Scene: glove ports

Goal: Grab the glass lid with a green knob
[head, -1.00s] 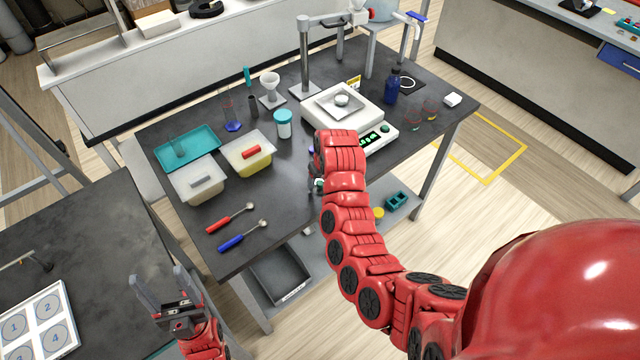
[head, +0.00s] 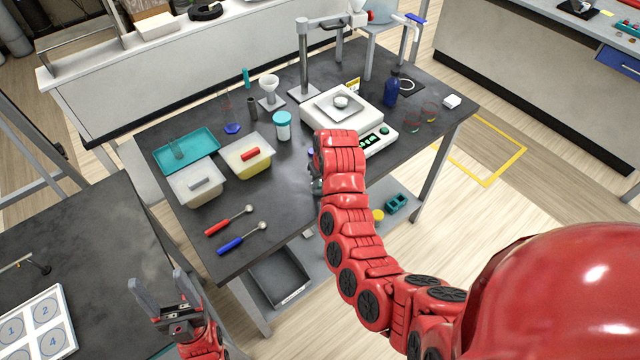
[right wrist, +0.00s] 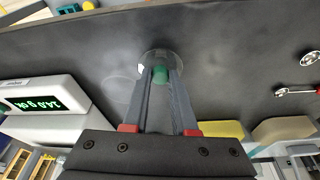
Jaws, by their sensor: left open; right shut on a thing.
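The glass lid (right wrist: 150,56) shows in the right wrist view as a clear round disc with a green knob (right wrist: 160,74). My right gripper (right wrist: 161,78) has its two fingertips closed on the green knob. The lid appears to be at or just above the dark tabletop; I cannot tell whether it touches. In the head view my right arm hides the lid and the right fingertips. My left gripper (head: 158,292) is open and empty, over the dark table at the lower left.
A balance (head: 345,118) stands just beyond my right arm. A white-lidded tub (head: 196,184), a yellow tub (head: 246,160), a teal-lidded jar (head: 282,126) and two spoons, one red (head: 228,220) and one blue (head: 242,238), are to the left. The table's front edge lies close by.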

